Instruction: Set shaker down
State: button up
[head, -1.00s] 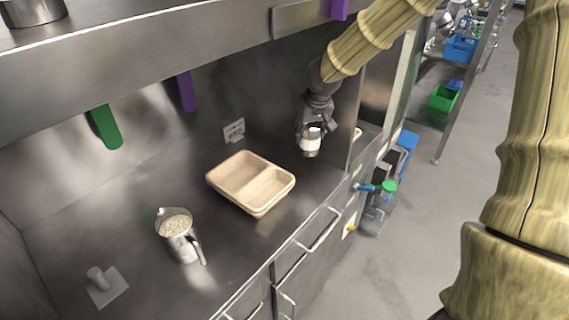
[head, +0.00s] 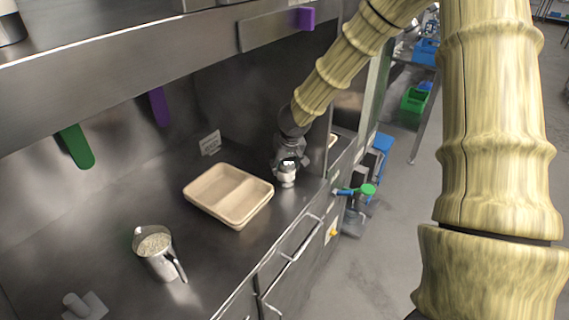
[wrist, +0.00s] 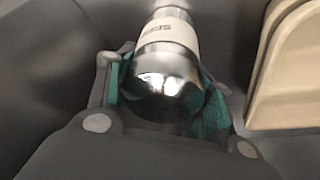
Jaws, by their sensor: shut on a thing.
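The shaker (head: 287,178) is a small metal cylinder with a white label band. It is upright at the right end of the steel counter, to the right of the tray. My gripper (head: 287,165) is above it with its fingers around the shaker's upper part. In the wrist view the shaker (wrist: 168,70) sits between the green-padded fingers (wrist: 168,105), its shiny metal top nearest the camera. The shaker's bottom is at or very near the counter; I cannot tell whether it touches.
A beige two-compartment tray (head: 250,212) stands left of the shaker; its edge also shows in the wrist view (wrist: 285,70). A metal jug of rice (head: 160,262) stands at the front left. The counter edge (head: 310,207) is close on the right. Bare counter lies between jug and tray.

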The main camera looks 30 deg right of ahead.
jog(key=shift+f, duration=0.1)
jog(key=o, duration=1)
jog(key=shift+o, duration=0.2)
jog(key=shift+r, duration=0.25)
jog(key=v, duration=1.1)
jog(key=shift+r, duration=0.35)
jog(key=shift+s+a, duration=0.1)
jog(key=shift+s, duration=0.05)
